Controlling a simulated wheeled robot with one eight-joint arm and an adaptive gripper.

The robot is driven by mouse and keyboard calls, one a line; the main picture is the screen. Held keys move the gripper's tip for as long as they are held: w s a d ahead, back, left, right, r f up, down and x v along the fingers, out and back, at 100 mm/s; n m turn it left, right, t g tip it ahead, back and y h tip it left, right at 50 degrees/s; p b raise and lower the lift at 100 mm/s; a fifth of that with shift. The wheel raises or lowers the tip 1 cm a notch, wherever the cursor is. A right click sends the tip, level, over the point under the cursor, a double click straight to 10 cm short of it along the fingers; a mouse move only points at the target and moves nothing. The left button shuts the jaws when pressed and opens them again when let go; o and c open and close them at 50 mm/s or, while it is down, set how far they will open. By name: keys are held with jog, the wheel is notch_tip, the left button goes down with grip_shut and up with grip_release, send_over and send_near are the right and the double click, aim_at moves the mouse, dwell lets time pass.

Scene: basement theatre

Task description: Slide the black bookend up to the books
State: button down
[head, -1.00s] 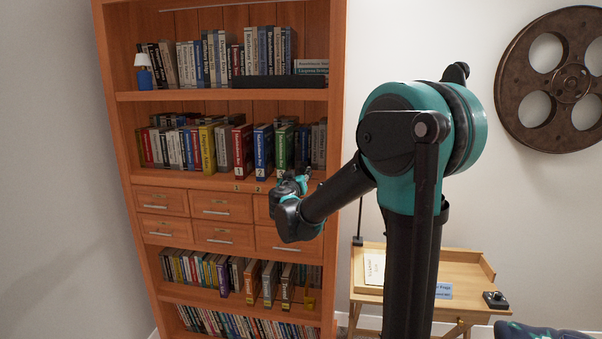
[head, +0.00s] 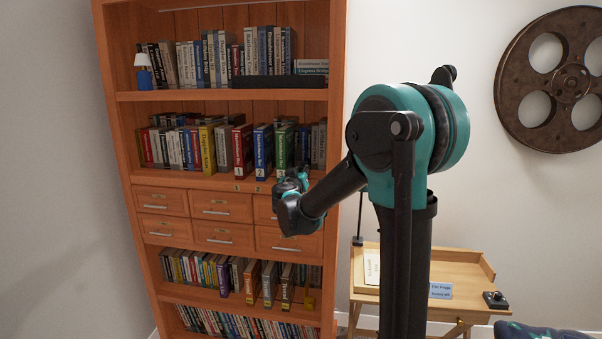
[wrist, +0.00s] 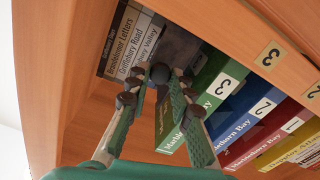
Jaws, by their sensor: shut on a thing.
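My gripper (wrist: 168,78) reaches into the middle book shelf of the wooden bookcase and is shut on a dark part. This seems to be the black bookend (wrist: 178,46), a dark grey block beyond the fingertips in the wrist view. The fingers partly hide it. Beside it is the green book marked 3 (wrist: 218,90), then the blue book marked 2 (wrist: 245,112) and a red one marked 1 (wrist: 268,128). I cannot tell whether bookend and green book touch. In the head view my gripper (head: 305,178) is at the shelf right of the green book (head: 283,150); the bookend is not clear there.
Several pale-labelled books (wrist: 130,42) stand on the bookend's other side. The shelf's front edge carries number tags (wrist: 268,54). The bookcase's side panel (head: 337,120) is close to my gripper. Drawers (head: 222,205) lie below, and a wooden desk (head: 455,268) stands at the right.

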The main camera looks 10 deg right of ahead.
jog(key=shift+a, duration=0.1)
jog(key=shift+w+a, duration=0.2)
jog(key=shift+a, duration=0.35)
jog(key=shift+w+a, duration=0.15)
jog(key=shift+a, duration=0.4)
jog(key=c, duration=1.3)
grip_release()
jog(key=shift+c, duration=0.2)
jog(key=shift+d, duration=0.1)
